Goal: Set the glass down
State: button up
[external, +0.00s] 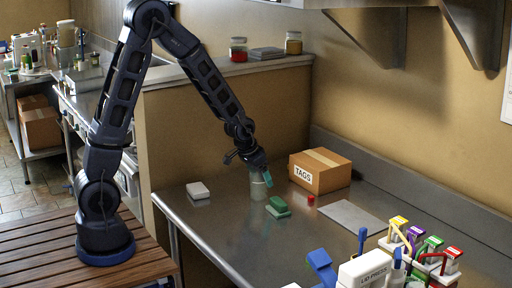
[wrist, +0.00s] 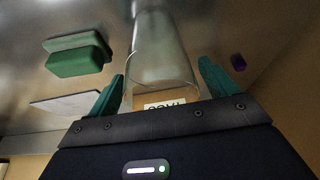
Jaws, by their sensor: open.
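The clear glass (external: 258,188) stands upright on the steel table, left of the cardboard box, in the external view. In the wrist view the glass (wrist: 163,48) lies between the two teal fingers of my gripper (wrist: 162,70). The fingers are open, with a gap visible on each side of the glass. In the external view my gripper (external: 261,177) is low at the glass's upper part, and its fingers partly cover the glass.
A green block (external: 278,207) sits close in front of the glass. A white block (external: 198,190) is to the left. A cardboard box marked TAGS (external: 320,172), a small red item (external: 311,198) and a grey sheet (external: 353,216) are to the right. Coloured clips crowd the front right.

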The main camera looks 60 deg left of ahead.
jog(key=v, duration=1.2)
jog(key=s+r, duration=0.4)
jog(key=s, duration=0.6)
jog(key=s+a+r, duration=0.1)
jog(key=s+r, duration=0.4)
jog(key=s, duration=0.4)
jog(key=s+r, duration=0.5)
jog(key=s, duration=0.5)
jog(key=shift+s+a, duration=0.15)
jog(key=shift+s, duration=0.15)
jog(key=shift+o, duration=0.4)
jog(key=shift+r, duration=0.15)
